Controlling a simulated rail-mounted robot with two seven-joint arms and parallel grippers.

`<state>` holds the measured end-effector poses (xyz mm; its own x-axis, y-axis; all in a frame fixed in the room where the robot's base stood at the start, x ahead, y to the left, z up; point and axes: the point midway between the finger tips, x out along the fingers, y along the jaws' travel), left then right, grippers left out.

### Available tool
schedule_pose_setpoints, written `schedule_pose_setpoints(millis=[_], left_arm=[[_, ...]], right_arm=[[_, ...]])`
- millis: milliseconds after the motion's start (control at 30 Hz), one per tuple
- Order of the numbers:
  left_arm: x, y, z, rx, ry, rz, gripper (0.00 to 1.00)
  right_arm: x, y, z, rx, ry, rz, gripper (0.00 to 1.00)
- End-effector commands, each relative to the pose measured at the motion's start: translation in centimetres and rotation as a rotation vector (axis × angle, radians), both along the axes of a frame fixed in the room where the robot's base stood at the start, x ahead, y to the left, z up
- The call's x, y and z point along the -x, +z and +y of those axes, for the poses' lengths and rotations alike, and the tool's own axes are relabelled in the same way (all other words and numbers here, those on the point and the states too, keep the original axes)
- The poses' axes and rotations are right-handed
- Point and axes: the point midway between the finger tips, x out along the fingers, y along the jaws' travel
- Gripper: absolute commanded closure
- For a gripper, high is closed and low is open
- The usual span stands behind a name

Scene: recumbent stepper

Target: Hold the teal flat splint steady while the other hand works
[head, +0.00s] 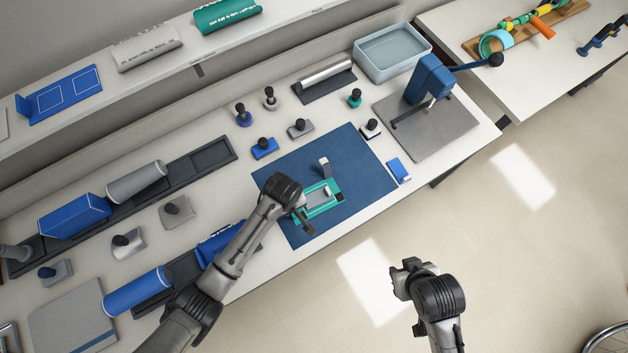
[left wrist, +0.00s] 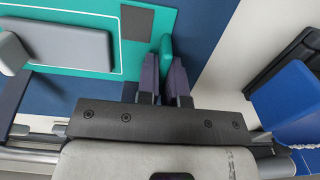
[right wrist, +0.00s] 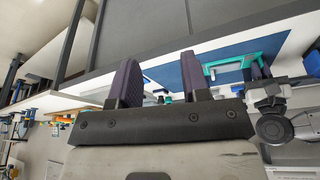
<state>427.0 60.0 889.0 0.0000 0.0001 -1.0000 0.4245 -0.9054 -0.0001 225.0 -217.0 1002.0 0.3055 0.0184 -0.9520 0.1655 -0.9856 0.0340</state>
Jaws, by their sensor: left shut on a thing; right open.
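The teal flat splint (head: 333,186) lies on the dark blue mat (head: 362,160). It has a white outline, a grey pad (head: 317,197) and a light strap piece (head: 324,168) standing up at its far side. My left gripper (head: 303,213) is at its near left edge; the arm hides part of that edge. In the left wrist view, the fingers (left wrist: 164,78) are shut on a raised teal part of the splint (left wrist: 153,20). My right gripper (head: 403,278) is apart from the splint, beyond the bench's front edge. Its fingers (right wrist: 161,88) are open and empty in the right wrist view.
Several knobbed blocks, including a blue one (head: 265,148), stand behind the mat. A blue lever press (head: 432,80) and a grey bin (head: 393,52) are at right. Blue and grey rolls (head: 137,291) lie at left. Open floor surrounds my right gripper.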

Motion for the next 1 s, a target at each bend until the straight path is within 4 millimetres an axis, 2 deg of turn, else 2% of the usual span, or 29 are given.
schedule_pose_setpoints(millis=[367,567,667,800,1000], left_arm=[[0.0,0.0,0.0,0.000,0.000,0.000,1.00],[0.0,0.0,0.0,0.000,0.000,0.000,1.00],[0.0,0.0,0.0,0.000,0.000,0.000,1.00],[0.0,0.0,0.0,0.000,0.000,0.000,1.00],[0.0,0.0,0.0,0.000,0.000,0.000,1.00]], right_arm=[[0.0,0.0,0.0,0.000,0.000,-0.001,0.59],[-1.6,-0.3,0.9,-0.013,0.009,-0.009,0.60],[-3.8,-0.8,2.3,-0.031,0.029,-0.016,0.60],[-8.0,-1.2,5.1,-0.056,0.073,-0.028,0.60],[-13.8,-0.7,9.1,-0.072,0.146,-0.045,0.60]])
